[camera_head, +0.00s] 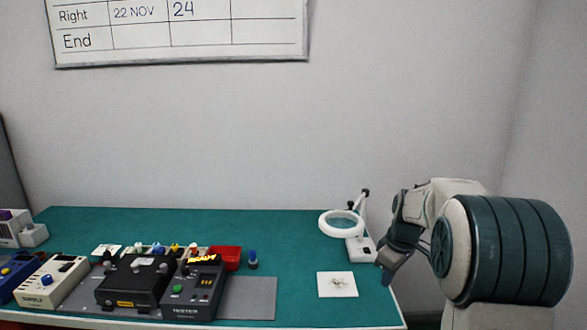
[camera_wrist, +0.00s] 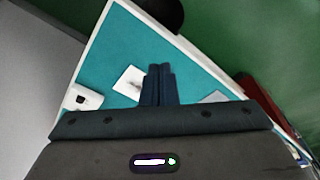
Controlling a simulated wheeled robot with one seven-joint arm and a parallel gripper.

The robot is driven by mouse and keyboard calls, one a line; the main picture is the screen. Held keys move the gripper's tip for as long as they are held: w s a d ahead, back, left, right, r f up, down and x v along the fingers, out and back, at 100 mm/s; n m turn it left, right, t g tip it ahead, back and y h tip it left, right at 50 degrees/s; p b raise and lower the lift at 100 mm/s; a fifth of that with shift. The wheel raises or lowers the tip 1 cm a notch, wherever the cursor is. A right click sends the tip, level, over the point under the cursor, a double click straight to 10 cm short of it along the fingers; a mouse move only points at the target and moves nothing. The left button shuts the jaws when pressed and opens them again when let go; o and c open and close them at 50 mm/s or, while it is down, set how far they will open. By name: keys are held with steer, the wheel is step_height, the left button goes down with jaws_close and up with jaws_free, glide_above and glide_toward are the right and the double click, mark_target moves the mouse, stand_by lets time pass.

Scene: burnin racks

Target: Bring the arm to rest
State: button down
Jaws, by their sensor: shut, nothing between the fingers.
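My gripper (camera_head: 386,275) is at the right of the head view, by the right end of the bench, with its fingers pointing down and left. In the wrist view the two dark fingers (camera_wrist: 159,84) lie together, shut and empty, above the green bench top (camera_wrist: 125,50). My arm is folded in front of the wall at the right of the head view. Whether the fingertips touch anything cannot be seen, but they look clear of the bench objects.
A ring-lamp magnifier (camera_head: 342,224) stands close to the left of my gripper. A white square card (camera_head: 337,284) lies on the bench. A black device (camera_head: 135,281), a tester (camera_head: 194,290), a supply box (camera_head: 50,282) and a red bin (camera_head: 226,257) crowd the left.

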steer(key=s+a+r+m+t, duration=0.1)
steer(key=s+a+r+m, duration=0.15)
steer(key=s, duration=0.45)
steer(key=s+a+r+m, duration=0.2)
steer(key=s+a+r, duration=0.15)
steer(key=s, duration=0.35)
steer(key=s+a+f+m+t+h, duration=0.1)
steer(key=s+m, duration=0.3)
steer(key=s, duration=1)
steer(key=shift+a+f, duration=0.35)
steer(key=shift+a, duration=0.25)
